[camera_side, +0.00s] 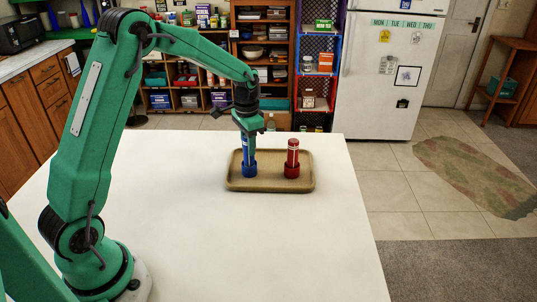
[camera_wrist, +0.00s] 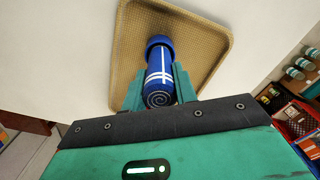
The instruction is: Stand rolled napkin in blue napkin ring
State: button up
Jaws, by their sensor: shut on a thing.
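The blue rolled napkin (camera_wrist: 158,78), with white stripes and a spiral end, is held upright between the fingers of my gripper (camera_wrist: 160,70). The napkin also shows in the side view (camera_side: 248,156), below my gripper (camera_side: 248,146). The blue napkin ring (camera_side: 249,170) stands on the tray, directly under my gripper. In the wrist view the ring (camera_wrist: 159,42) is around the napkin's far, lower end, which appears to be inside it. How deep the napkin sits is hidden.
A tan tray (camera_side: 270,186) lies on the white table (camera_side: 210,235). A red rolled napkin (camera_side: 293,152) stands in a red ring (camera_side: 292,171) on the tray's right side, close to my gripper. The table in front of the tray is clear.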

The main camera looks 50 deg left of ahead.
jog(key=shift+f, duration=0.55)
jog(key=o, duration=1)
jog(key=shift+o, duration=0.2)
jog(key=shift+r, duration=0.25)
jog(key=shift+r, duration=4.25)
